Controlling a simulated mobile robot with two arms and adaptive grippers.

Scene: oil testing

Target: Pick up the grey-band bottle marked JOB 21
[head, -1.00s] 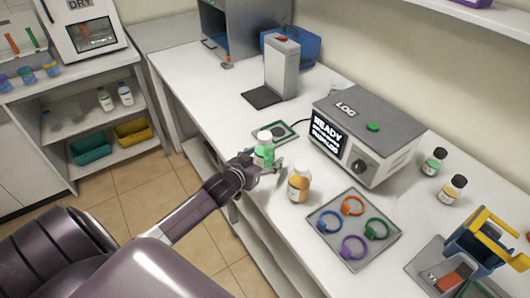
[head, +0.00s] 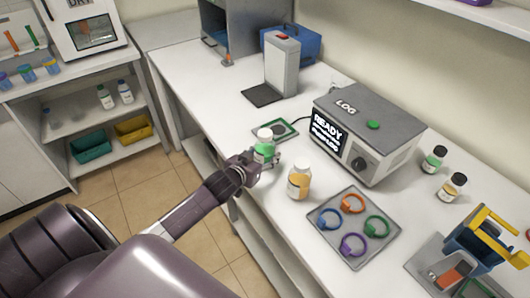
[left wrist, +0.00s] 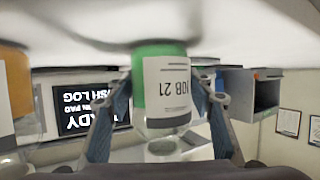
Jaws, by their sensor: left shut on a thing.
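A clear bottle with green contents and a white cap (head: 264,149) stands upright in my left gripper (head: 262,166) near the counter's front edge. In the left wrist view, which is upside down, the bottle (left wrist: 153,92) has a white label reading JOB 21. The gripper fingers (left wrist: 160,115) are closed against both sides of the bottle. I cannot tell whether its base touches the counter. My right gripper is not in view.
An orange-filled bottle (head: 299,181) stands close to the right of my gripper. Behind is a LOG machine (head: 372,131) showing READY. A tray (head: 318,238) holds several coloured rings. A small green-edged pad (head: 290,128) lies behind the bottle. Two small bottles stand far right.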

